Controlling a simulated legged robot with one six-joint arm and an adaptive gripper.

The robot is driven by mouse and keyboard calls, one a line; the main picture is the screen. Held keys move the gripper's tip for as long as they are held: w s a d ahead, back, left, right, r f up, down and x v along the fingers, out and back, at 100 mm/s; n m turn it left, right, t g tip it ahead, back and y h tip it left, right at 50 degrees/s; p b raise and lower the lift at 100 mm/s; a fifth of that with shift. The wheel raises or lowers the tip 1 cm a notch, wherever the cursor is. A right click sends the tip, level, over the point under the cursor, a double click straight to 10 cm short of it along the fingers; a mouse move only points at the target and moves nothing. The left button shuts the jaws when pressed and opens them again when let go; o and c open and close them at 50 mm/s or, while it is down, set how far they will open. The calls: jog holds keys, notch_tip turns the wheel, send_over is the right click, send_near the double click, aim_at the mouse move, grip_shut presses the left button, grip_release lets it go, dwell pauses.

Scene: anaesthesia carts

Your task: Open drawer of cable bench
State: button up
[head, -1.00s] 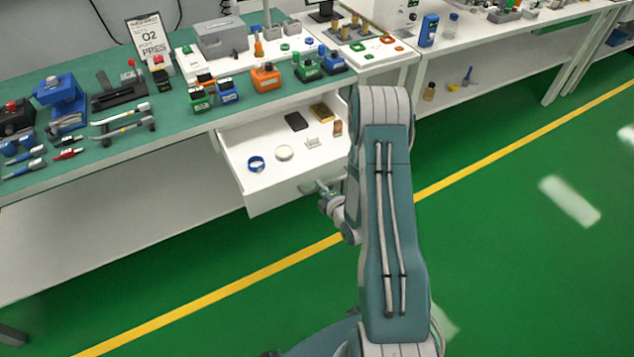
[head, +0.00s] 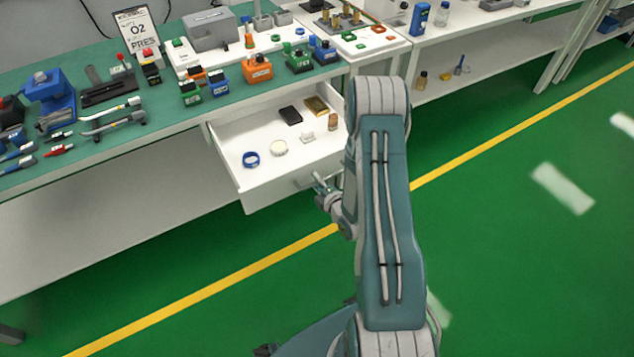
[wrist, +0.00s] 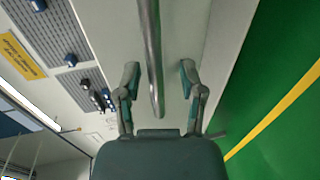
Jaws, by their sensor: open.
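The cable bench (head: 60,180) has a green top, and its white drawer (head: 235,165) stands pulled out, with its contents showing. The drawer's metal bar handle (head: 303,181) is on its front face. In the wrist view the handle (wrist: 151,50) runs lengthwise between my two spread fingers. My gripper (wrist: 160,75) is open, and I see no finger pressed on the bar. In the head view my gripper (head: 319,183) is small, near the right part of the drawer front, partly hidden by my arm.
The drawer holds a blue ring (head: 251,159), a pale round disc (head: 279,148), a black block (head: 290,115) and other small parts. Tools and coloured boxes crowd the benchtop. The green floor (head: 520,250) in front is clear, crossed by a yellow line (head: 480,147).

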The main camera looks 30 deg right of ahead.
jog(key=v, duration=1.2)
jog(key=shift+f, duration=0.1)
jog(key=w+a+r+m+g+h, duration=0.1)
jog(key=w+r+m+g, duration=0.25)
jog(key=r, duration=0.55)
jog(key=w+a+r+m+g+h, duration=0.25)
jog(key=r+m, duration=0.25)
jog(key=r, duration=0.5)
jog(key=s+a+r+m+g+y, duration=0.1)
jog(key=s+a+r+m+g, duration=0.1)
jog(key=s+a+r+m, duration=0.3)
jog(key=s+a+r+m+g+y, duration=0.2)
jog(key=s+a+r+m, duration=0.3)
jog(key=s, duration=0.9)
notch_tip(320, 180, up, 4)
jog(key=shift+s+a+f, duration=0.2)
jog(key=shift+a+f, duration=0.05)
jog(key=shift+a, duration=0.65)
